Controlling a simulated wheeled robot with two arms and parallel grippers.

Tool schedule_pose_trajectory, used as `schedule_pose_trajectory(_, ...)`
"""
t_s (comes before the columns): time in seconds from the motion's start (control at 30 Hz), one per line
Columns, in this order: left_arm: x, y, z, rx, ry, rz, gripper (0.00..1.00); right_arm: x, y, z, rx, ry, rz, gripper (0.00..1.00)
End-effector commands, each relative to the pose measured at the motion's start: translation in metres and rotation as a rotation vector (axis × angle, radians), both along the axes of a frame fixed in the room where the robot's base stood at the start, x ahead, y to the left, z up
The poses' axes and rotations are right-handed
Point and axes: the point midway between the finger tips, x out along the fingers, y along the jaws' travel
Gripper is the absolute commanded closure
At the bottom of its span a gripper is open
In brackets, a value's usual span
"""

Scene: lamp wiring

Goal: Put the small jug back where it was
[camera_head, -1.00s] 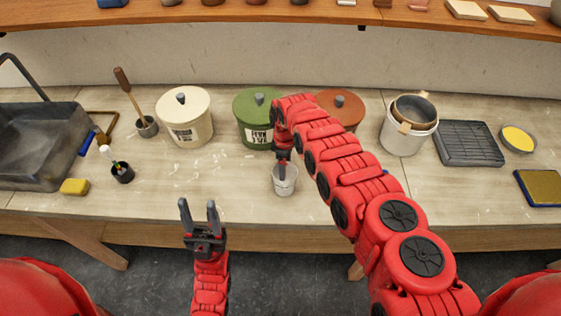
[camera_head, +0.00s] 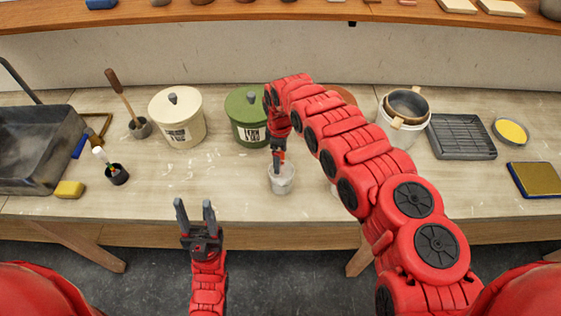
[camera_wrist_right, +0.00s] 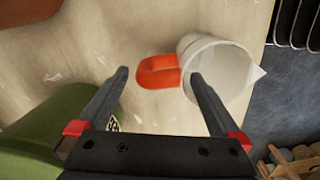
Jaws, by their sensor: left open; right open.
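The small jug (camera_head: 282,180), pale grey-white with an orange handle, stands on the worktop near its front edge, in front of the green crock. In the right wrist view the jug (camera_wrist_right: 222,68) shows its open mouth, its spout pointing right and its orange handle (camera_wrist_right: 158,71) pointing left. My right gripper (camera_head: 279,160) is open above and at the jug. In its wrist view the handle appears between the two fingertips, and one finger overlaps the jug's body. I cannot tell whether they touch. My left gripper (camera_head: 195,207) is open and empty, in front of the worktop.
A green crock (camera_head: 246,118) stands just behind my right gripper, with a cream crock (camera_head: 177,119) to its left. My right arm hides part of the worktop.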

Motion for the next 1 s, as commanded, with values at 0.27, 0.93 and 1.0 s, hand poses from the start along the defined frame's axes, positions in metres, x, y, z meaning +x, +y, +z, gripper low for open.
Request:
schedule_pose_trajectory(0.27,0.0,0.0,-0.018,0.0,0.001,0.0,0.5,0.002,-0.001,0.044,-0.004,-0.002,-0.002,0.0)
schedule_pose_trajectory(0.93,0.0,0.0,-0.027,0.0,0.001,0.0,0.5,0.0,0.0,0.08,-0.003,0.002,-0.001,0.0)
schedule_pose_trajectory(1.0,0.0,0.0,-0.027,0.0,0.001,0.0,0.5,0.0,0.0,0.08,-0.003,0.002,-0.001,0.0)
